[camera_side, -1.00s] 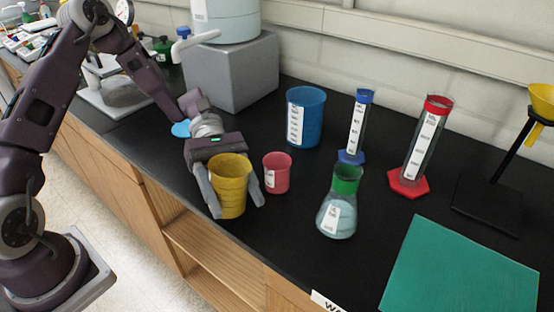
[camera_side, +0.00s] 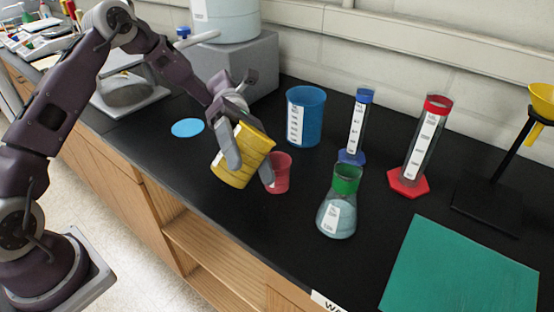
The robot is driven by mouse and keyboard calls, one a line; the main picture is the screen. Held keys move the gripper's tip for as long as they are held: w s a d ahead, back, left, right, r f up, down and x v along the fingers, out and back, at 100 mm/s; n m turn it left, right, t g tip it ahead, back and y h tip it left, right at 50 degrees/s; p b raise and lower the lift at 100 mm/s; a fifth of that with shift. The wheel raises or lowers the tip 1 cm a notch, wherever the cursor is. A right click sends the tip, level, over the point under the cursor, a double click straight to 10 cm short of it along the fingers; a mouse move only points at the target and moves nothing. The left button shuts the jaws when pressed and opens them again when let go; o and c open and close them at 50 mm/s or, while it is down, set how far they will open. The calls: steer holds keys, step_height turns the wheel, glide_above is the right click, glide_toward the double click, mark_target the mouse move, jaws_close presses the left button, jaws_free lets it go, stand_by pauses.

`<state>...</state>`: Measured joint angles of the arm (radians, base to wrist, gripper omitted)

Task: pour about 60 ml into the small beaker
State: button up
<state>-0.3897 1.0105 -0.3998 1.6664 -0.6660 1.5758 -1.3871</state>
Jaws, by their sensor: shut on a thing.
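My gripper (camera_side: 248,166) is shut on a yellow beaker (camera_side: 236,162), with one finger on each side of it. The yellow beaker is lifted off the bench and tilted, its mouth to the upper right, toward the small beaker. The small red-pink beaker (camera_side: 281,174) stands on the black bench just right of it, partly hidden behind my right finger and the yellow beaker's rim. I cannot see liquid inside either beaker or any stream between them.
A blue beaker (camera_side: 305,117), a blue-topped cylinder (camera_side: 357,127), a red-based cylinder (camera_side: 421,147) and a green-necked flask (camera_side: 339,210) stand to the right. A green mat (camera_side: 460,270) lies front right. A light-blue disc (camera_side: 187,128) lies on clear bench to the left.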

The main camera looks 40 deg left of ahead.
steer(key=shift+f+n+g, duration=0.3)
steer(key=shift+n, duration=0.3)
steer(key=shift+w+r+n+g+h, duration=0.1)
steer(key=shift+r+n+g+h, duration=0.2)
steer(key=shift+r+n+h, duration=0.5)
stand_by(0.8)
steer(key=shift+w+d+r+n, duration=0.15)
steer(key=shift+w+r+n, duration=0.2)
steer(key=shift+n, duration=0.65)
stand_by(1.5)
steer(key=shift+r+n, duration=0.1)
steer(key=shift+n, duration=0.2)
steer(key=f+m, duration=0.1)
steer(key=m, duration=0.1)
steer(key=s+f+m+y, duration=0.1)
steer(key=shift+a+f+m, duration=0.1)
steer(key=shift+a+m, duration=0.1)
steer(key=shift+m, duration=0.2)
steer(key=shift+s+f+m, duration=0.1)
steer(key=shift+m, duration=0.2)
steer(key=shift+r+m+t, duration=0.2)
steer(key=shift+m+t, duration=0.2)
steer(key=shift+t, duration=0.1)
steer(key=shift+m, duration=0.3)
steer(key=shift+f+y, duration=0.15)
steer(key=shift+y, duration=0.15)
